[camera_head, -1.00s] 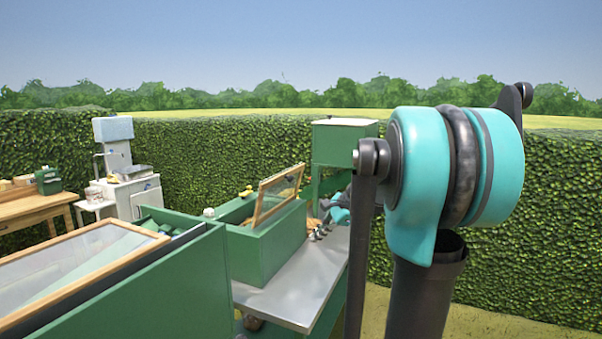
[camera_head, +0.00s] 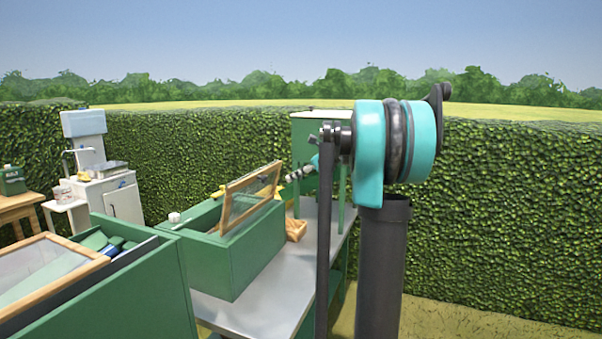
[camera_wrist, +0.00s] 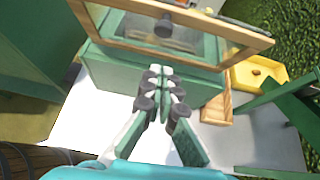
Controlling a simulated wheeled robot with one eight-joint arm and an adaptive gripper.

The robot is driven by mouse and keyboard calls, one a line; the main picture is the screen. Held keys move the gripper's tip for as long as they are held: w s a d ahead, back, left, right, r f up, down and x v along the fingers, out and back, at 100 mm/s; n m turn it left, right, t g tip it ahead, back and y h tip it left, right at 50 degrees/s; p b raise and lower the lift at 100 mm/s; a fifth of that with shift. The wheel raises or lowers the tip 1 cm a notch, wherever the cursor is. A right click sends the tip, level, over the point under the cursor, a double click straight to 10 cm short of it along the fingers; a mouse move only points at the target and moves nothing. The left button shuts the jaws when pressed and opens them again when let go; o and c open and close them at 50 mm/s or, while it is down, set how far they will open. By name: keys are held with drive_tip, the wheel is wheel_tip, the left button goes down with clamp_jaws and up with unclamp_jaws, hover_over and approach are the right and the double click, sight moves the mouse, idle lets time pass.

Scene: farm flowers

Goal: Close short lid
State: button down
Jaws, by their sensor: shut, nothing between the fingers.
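The short lid (camera_head: 252,196) is a wood-framed glass pane, tilted up and open on the smaller green box (camera_head: 245,262). In the wrist view the lid (camera_wrist: 222,33) crosses the top, above the green box wall (camera_wrist: 110,65). My gripper (camera_wrist: 161,73) is shut and empty, its fingertips pointing toward that wall below the lid's frame. In the head view my gripper (camera_head: 284,180) is small, just right of the lid's upper edge, partly hidden by my arm. I cannot tell whether it touches the lid or box.
A larger green box (camera_head: 130,300) with another wood-framed glass lid (camera_head: 60,268) stands at the near left. A metal bench top (camera_head: 262,308) lies under the smaller box. A wooden crate (camera_head: 297,229) and a yellow object (camera_wrist: 258,72) are close by.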

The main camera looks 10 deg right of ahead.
drive_tip(key=w+a+f, duration=0.1)
drive_tip(key=w+a, duration=0.3)
drive_tip(key=a, duration=0.2)
idle(0.4)
